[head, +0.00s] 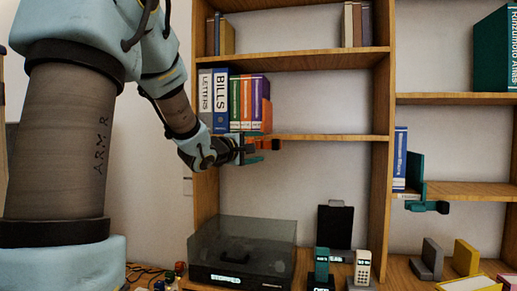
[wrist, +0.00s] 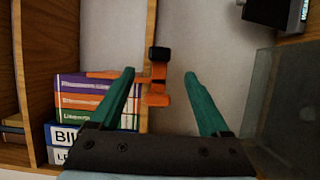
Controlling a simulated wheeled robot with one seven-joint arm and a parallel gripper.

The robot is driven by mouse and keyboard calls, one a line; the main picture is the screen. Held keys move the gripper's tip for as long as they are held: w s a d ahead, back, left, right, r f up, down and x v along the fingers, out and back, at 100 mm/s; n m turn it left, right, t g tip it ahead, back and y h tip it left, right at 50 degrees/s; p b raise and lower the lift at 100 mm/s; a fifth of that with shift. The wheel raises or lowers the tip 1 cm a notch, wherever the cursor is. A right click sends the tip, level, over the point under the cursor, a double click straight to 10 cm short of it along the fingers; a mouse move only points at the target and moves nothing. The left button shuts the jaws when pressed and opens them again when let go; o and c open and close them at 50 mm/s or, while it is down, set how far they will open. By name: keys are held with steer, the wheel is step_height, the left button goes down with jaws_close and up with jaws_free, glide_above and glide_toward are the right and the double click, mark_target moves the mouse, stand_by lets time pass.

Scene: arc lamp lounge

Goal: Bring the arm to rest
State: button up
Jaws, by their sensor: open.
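My arm (head: 175,110) reaches from the left toward the bookcase. My gripper (head: 256,148) is in front of the shelf edge below the row of books. In the wrist view my gripper (wrist: 160,74) has its two teal fingers spread apart. An orange bookend (head: 267,117) with a black knob stands at the right end of the books. In the wrist view the orange bookend (wrist: 157,88) shows in the gap between the fingers. The fingers are not closed on it. Whether the left finger touches it, I cannot tell.
Binders (head: 221,100) and several coloured books (head: 246,98) stand on that shelf. A teal bookend (head: 414,178) holds a blue book (head: 400,157) on the right shelf. Below are a turntable with a dark lid (head: 243,243) and two phones (head: 322,268). The shelf space right of the orange bookend is empty.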

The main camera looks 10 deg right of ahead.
steer(key=s+a+f+m+g+y, duration=0.1)
steer(key=s+a+f+m+y, duration=0.15)
steer(key=a+f+y, duration=0.45)
steer(key=s+a+f+m+g+y, duration=0.1)
steer(key=s+a+f+g+y, duration=0.2)
steer(key=a+f, duration=0.8)
steer(key=s+a+f+m+g+y, duration=0.1)
steer(key=s+a+f+m+g, duration=0.1)
steer(key=s+f, duration=0.4)
steer(key=s+a+f+m+g+y, duration=0.2)
steer(key=s+f+m+g, duration=0.2)
steer(key=s, duration=0.9)
steer(key=shift+a+f+g, duration=0.3)
steer(key=shift+a+f, duration=0.05)
steer(key=shift+f, duration=0.6)
steer(key=shift+w, duration=0.1)
